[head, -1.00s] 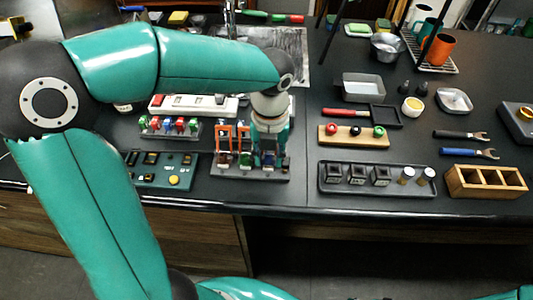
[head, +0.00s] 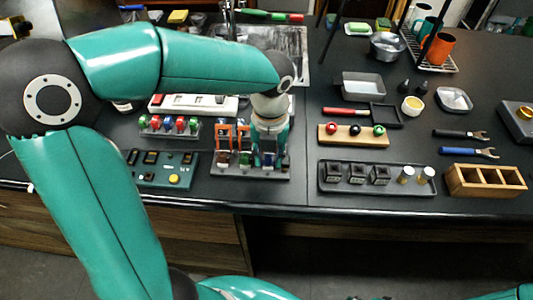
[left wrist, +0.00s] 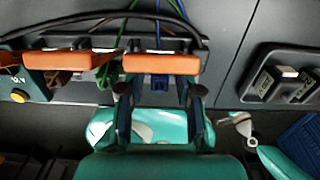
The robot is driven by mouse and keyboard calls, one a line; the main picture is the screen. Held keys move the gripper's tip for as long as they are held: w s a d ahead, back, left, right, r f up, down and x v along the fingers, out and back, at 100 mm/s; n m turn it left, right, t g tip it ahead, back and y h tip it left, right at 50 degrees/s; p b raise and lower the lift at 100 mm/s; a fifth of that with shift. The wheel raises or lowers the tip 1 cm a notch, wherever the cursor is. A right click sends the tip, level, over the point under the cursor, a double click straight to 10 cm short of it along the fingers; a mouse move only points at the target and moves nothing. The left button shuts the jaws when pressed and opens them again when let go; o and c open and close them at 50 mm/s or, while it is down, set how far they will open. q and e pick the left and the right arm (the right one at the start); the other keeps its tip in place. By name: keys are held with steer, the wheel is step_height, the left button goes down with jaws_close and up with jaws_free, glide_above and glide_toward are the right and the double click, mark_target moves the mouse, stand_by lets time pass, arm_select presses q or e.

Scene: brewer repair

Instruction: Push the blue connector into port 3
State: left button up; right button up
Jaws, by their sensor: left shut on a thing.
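My left gripper (head: 268,158) points down over the right end of the dark port block (head: 225,178). In the left wrist view its two dark fingers (left wrist: 160,95) stand on either side of a small blue connector (left wrist: 160,83), and it is shut on it. An orange bar (left wrist: 160,63) crosses just beyond the connector. Blue wires (left wrist: 157,18) run at the top of that view. The gripper hides much of the block's right end in the head view. I cannot tell which port the connector is at or how deep it sits.
Two orange uprights (head: 243,138) stand on the block, left of my gripper. A green panel (head: 180,172) with a yellow button lies to the left. A row of coloured plugs (head: 168,124) is behind it. A dark tray (head: 330,189) stands to the right, with a narrow clear gap between.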

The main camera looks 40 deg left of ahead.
arm_select(q)
steer(key=o, duration=0.9)
steer(key=shift+o, duration=0.2)
steer(key=shift+w+r, duration=0.1)
steer(key=shift+r, duration=0.45)
step_height(320, 180, up, 11)
steer(key=shift+f, duration=0.1)
